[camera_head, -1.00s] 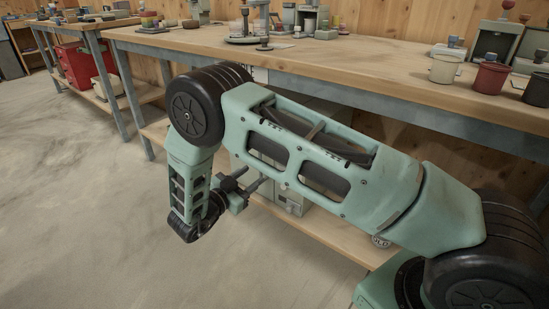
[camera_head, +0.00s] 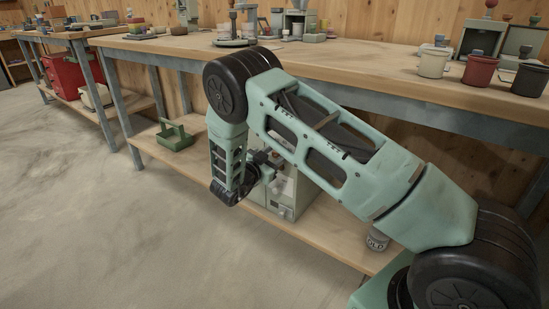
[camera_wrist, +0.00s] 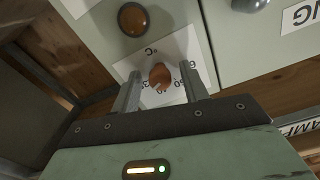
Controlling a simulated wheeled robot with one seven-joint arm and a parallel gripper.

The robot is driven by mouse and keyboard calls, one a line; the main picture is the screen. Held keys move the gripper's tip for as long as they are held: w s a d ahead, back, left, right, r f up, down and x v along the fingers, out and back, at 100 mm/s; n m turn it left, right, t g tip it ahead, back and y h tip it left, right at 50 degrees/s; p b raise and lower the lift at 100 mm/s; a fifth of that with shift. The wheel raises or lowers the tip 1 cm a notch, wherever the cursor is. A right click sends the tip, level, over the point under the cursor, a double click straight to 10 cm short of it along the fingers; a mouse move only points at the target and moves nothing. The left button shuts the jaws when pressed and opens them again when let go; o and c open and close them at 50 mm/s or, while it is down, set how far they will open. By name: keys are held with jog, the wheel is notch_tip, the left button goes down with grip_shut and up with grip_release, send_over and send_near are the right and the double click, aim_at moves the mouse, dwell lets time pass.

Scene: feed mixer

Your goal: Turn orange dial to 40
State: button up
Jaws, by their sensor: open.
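The orange dial (camera_wrist: 160,74) sits on a white scale plate (camera_wrist: 182,50) on the feed mixer's pale panel in the wrist view. The plate bears a °C mark and numbers, partly hidden by the dial and fingers. I cannot tell the pointer's exact reading. My gripper (camera_wrist: 162,92) is open, with one finger on each side of the dial. Whether the fingers touch it is unclear. In the head view the feed mixer (camera_head: 283,212) stands on the bench's lower shelf, and my arm covers much of it, including the dial.
In the wrist view an amber round lamp or button (camera_wrist: 133,19) lies above the dial, and a grey knob (camera_wrist: 250,3) lies at upper right. In the head view a can (camera_head: 377,241) and a green carrier (camera_head: 174,136) stand on the lower shelf. The workbench top (camera_head: 370,75) overhangs.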

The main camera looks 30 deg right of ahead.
jog(key=shift+w+d, duration=0.1)
jog(key=shift+d, duration=0.05)
jog(key=shift+c, duration=0.2)
grip_shut()
jog(key=shift+r+n+p, duration=0.1)
jog(key=shift+n+p, duration=0.2)
jog(key=shift+p, duration=0.05)
jog(key=n+p, duration=0.3)
jog(key=shift+r, duration=0.1)
jog(key=shift+f+n+p, duration=0.2)
jog(key=shift+n+p, duration=1.5)
jog(key=shift+n, duration=0.9)
